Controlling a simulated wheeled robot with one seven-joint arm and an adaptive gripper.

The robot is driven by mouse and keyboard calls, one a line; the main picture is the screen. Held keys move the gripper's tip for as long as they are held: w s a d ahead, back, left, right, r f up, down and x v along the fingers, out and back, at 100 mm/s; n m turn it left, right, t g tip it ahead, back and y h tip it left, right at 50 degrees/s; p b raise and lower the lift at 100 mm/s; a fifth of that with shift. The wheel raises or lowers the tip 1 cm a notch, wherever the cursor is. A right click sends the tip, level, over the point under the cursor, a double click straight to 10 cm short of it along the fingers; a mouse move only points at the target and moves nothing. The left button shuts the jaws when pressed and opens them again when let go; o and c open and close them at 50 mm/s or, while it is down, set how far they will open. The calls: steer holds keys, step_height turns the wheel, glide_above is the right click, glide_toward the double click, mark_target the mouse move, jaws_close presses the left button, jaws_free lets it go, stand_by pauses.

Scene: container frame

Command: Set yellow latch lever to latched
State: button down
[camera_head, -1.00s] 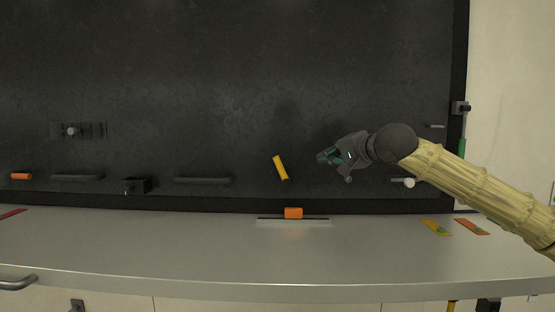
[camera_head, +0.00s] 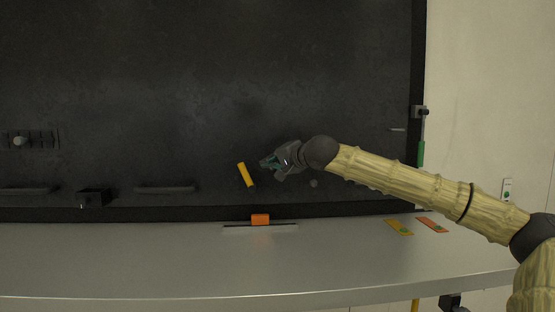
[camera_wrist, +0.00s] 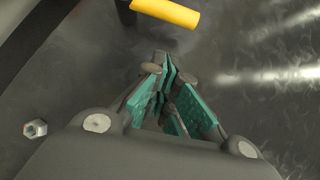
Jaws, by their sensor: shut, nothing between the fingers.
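The yellow latch lever (camera_head: 245,174) is mounted on the dark panel and tilts, its top leaning left. Its dark pivot end is at the lower right. In the wrist view the yellow lever (camera_wrist: 168,11) shows at the top edge, beyond the fingertips. My gripper (camera_head: 266,163) is just right of the lever in the head view, apart from it. In the wrist view my gripper (camera_wrist: 165,65) has its teal-padded fingers drawn together with nothing between them.
An orange block (camera_head: 260,219) sits on a slider strip at the panel's foot. Dark handles (camera_head: 165,189), a black box (camera_head: 94,198) and a knob (camera_head: 19,141) lie to the left. Yellow (camera_head: 399,228) and orange (camera_head: 432,225) cards lie on the grey counter (camera_head: 150,262).

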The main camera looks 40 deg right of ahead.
mark_target(246, 175)
steer(key=shift+w+a+f, duration=0.45)
steer(key=shift+w+a, duration=0.2)
steer(key=shift+w, duration=0.15)
steer(key=shift+w+a+f, duration=0.45)
steer(key=shift+w+a, duration=0.2)
steer(key=shift+w, duration=0.1)
